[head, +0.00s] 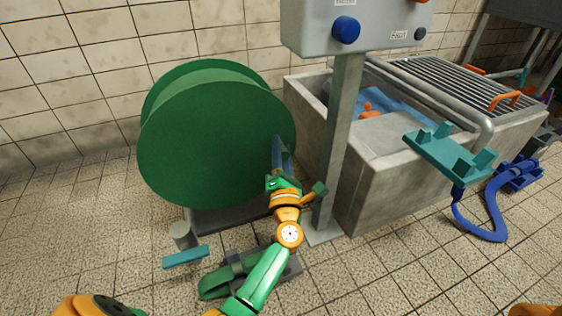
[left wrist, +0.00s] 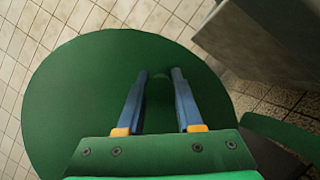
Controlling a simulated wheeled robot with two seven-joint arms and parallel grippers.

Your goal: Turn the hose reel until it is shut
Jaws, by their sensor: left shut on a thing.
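The hose reel (head: 205,140) is a large dark green drum by the tiled wall, left of centre in the head view. Its round face fills much of the left wrist view (left wrist: 75,95). My left gripper (head: 280,152) is at the right edge of the reel's face. In the left wrist view its two blue fingers (left wrist: 161,78) point at the face, with a small green handle (left wrist: 158,90) between them. The gripper is shut on this handle, though the contact is hard to see against the same green. My right gripper is not in view.
A grey post (head: 342,140) carrying a control box (head: 385,30) with a blue knob stands just right of my left gripper. Behind it is a concrete basin (head: 385,190) with a metal grate. A teal bar (head: 186,257) lies at the reel's foot.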

